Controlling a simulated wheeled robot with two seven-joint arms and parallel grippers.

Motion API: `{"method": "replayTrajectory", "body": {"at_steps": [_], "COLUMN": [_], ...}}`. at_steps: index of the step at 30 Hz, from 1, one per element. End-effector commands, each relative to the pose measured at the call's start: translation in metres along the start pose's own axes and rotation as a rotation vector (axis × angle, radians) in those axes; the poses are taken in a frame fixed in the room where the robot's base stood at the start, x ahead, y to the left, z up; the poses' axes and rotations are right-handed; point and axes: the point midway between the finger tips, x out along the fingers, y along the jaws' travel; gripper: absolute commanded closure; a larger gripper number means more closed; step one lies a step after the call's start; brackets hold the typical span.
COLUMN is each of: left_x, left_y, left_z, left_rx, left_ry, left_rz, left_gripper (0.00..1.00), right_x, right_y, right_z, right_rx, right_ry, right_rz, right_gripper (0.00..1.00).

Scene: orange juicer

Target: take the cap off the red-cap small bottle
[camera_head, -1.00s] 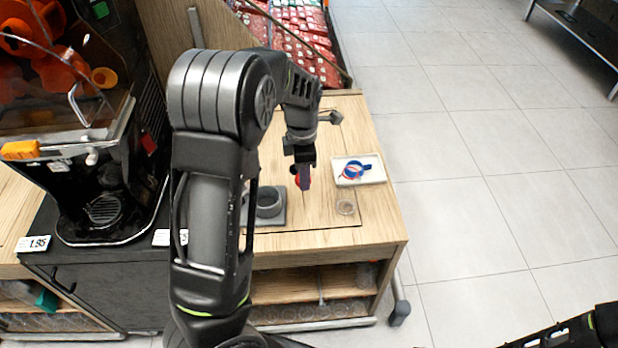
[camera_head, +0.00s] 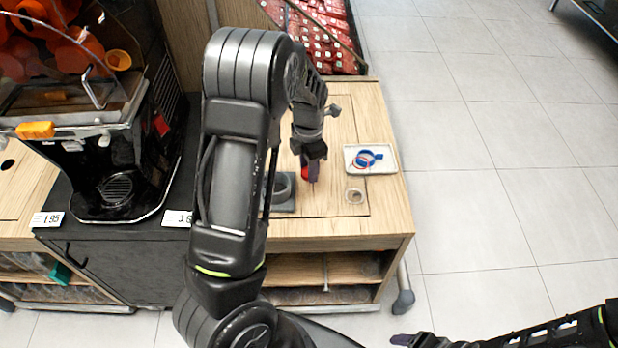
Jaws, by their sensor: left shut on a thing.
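My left gripper (camera_head: 312,172) points down over the wooden table. It is shut on the red-cap small bottle, of which only a bit of red (camera_head: 304,173) shows beside the fingers. The rest of the bottle is hidden behind the gripper, so I cannot tell whether it touches the table. My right gripper (camera_head: 402,339) is at the bottom edge, low and away from the table. Only a dark fingertip shows clearly, and its opening cannot be made out.
A white tray (camera_head: 391,166) with a blue ring-shaped thing (camera_head: 368,158) lies right of the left gripper. A small clear round thing (camera_head: 355,196) is in front of the tray. A grey holder (camera_head: 284,206) is partly behind my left arm. The orange juicer (camera_head: 120,150) stands left.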

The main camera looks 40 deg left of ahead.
Motion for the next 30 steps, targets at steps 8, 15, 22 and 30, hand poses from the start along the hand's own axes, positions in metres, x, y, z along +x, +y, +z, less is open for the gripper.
{"method": "replayTrajectory", "body": {"at_steps": [8, 15, 22, 30], "left_x": [0.007, 0.022, 0.045, 0.046], "left_y": [0.001, 0.0, 0.001, 0.001], "left_z": [0.001, 0.0, 0.0, 0.001], "left_rx": [0.001, 0.0, 0.0, 0.001], "left_ry": [-0.002, 0.0, -0.002, -0.002], "left_rz": [0.002, -0.001, 0.001, 0.001], "left_gripper": [1.0, 1.0, 1.0, 1.0], "right_x": [0.0, -0.001, -0.002, -0.001], "right_y": [0.0, 0.0, -0.001, 0.0], "right_z": [0.0, 0.0, 0.0, 0.0], "right_rx": [0.0, 0.0, 0.0, 0.0], "right_ry": [0.0, 0.0, 0.0, 0.0], "right_rz": [0.0, 0.0, 0.0, 0.0], "right_gripper": [0.29, 0.29, 0.29, 0.29]}}
